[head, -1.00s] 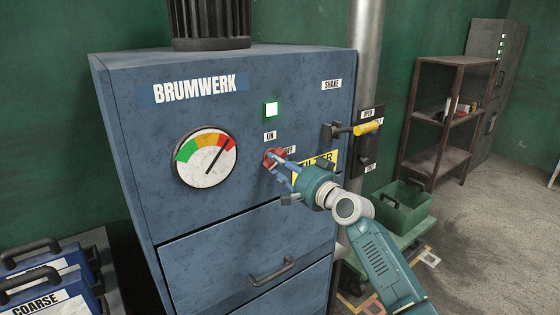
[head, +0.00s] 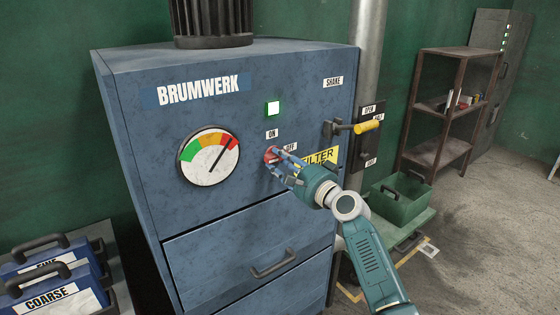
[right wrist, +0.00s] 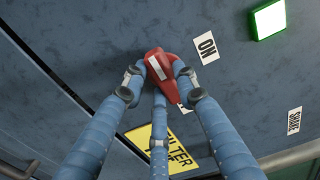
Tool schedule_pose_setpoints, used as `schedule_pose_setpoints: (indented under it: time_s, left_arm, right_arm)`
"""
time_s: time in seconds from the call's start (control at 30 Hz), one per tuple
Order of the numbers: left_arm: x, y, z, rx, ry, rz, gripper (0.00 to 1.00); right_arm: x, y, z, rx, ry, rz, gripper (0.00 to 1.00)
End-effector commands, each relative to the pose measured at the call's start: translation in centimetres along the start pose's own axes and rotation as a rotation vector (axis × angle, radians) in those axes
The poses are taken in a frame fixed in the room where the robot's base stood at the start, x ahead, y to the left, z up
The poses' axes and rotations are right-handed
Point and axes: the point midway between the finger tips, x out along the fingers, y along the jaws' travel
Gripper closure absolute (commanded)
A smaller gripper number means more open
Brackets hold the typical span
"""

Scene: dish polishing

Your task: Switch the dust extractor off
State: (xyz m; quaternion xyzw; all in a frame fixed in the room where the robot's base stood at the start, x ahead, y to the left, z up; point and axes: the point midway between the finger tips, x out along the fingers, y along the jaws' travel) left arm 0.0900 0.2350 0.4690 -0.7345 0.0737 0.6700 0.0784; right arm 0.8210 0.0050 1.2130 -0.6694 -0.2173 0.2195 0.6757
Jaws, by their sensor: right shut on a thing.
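The dust extractor (head: 225,120) is a blue cabinet marked BRUMWERK. In the right wrist view the fingers grip the red switch (right wrist: 158,62), which has a white mark and partly covers the OFF label. The green lamp (head: 272,108) above is lit. The dial's (head: 209,156) needle points up right, near the red zone. My left gripper is out of view.
A yellow-handled shake lever (head: 367,127) sticks out right of the switch, beside a dark panel on the pipe (head: 366,60). A drawer handle (head: 273,264) is below. Blue cases (head: 45,285) stand at lower left, a green bin (head: 402,202) at right.

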Motion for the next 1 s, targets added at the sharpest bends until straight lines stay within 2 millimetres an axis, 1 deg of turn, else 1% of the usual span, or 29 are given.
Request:
schedule_pose_setpoints:
  time_s: [0.37,0.4,0.47,0.5,0.83,0.93,1.0]
  left_arm:
    - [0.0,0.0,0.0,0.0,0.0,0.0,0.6]
    - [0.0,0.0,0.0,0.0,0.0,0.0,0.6]
    - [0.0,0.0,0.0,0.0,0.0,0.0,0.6]
    - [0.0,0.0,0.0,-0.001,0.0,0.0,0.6]
    - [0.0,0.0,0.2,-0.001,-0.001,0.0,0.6]
    - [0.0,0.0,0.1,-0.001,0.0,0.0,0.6]
    - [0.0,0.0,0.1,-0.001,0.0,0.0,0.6]
  right_arm:
    - [0.0,0.0,0.0,0.009,0.0,0.0,0.98]
    - [0.0,0.1,0.0,0.009,0.0,0.0,0.68]
    - [0.0,0.0,0.0,0.009,0.0,0.0,0.56]
    - [0.0,0.0,0.0,0.009,0.0,0.0,0.52]
    - [-0.2,0.0,0.0,0.006,0.0,-0.001,0.52]
    - [-0.8,0.1,0.0,0.006,-0.001,-0.001,0.52]
    - [-1.7,0.1,-0.1,0.006,0.0,-0.001,0.52]
